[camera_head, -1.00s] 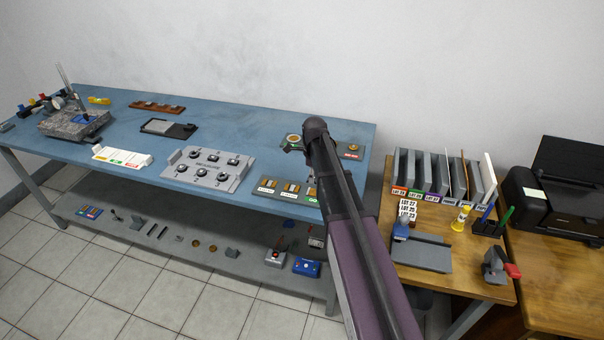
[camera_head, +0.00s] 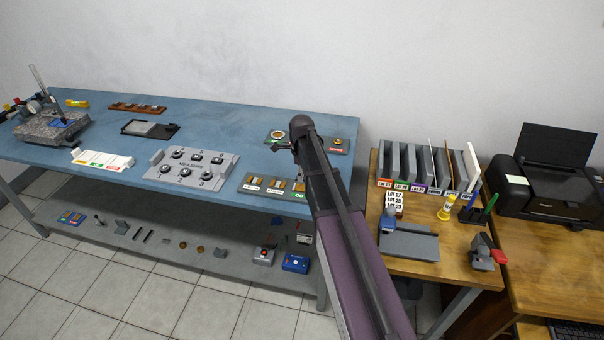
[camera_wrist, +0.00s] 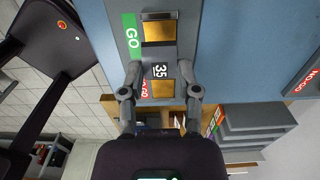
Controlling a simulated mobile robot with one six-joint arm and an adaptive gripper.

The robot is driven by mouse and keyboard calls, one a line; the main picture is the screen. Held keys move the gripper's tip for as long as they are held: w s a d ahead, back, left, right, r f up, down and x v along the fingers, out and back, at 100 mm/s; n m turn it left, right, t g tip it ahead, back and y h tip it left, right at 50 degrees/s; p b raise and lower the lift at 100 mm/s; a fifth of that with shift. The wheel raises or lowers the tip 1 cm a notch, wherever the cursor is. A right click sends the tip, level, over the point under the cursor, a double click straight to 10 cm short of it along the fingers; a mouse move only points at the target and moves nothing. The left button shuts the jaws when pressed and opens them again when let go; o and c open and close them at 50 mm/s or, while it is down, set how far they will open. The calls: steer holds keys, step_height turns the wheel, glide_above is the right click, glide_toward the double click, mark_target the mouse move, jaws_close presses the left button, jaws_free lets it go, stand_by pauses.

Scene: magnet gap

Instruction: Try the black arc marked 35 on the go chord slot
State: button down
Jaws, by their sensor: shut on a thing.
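The gauge plate (camera_head: 245,185) with brass blocks lies at the bench's front right edge. In the wrist view, the plate (camera_wrist: 181,42) has a green GO label (camera_wrist: 131,36) beside a brass block (camera_wrist: 158,31). A red NO GO label (camera_wrist: 144,89) is partly hidden nearer my gripper. My gripper (camera_wrist: 162,72) is shut on the piece with the white 35 on black (camera_wrist: 160,71), which is over the plate between the two brass blocks. I cannot tell whether the piece touches the plate or sits in a slot. In the head view my arm hides the piece.
A grey MEASURE fixture (camera_head: 188,168) stands left of the gauge plate. At right, a wooden table (camera_head: 455,262) holds lot-labelled grey dividers (camera_head: 411,166) and a yellow-capped timer (camera_head: 446,207).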

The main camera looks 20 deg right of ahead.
mark_target(302, 188)
steer(key=shift+f+b, duration=2)
steer(key=shift+f, duration=0.2)
steer(key=shift+c, duration=1.3)
jaws_free()
steer(key=c, duration=0.5)
steer(key=shift+r+p, duration=2.25)
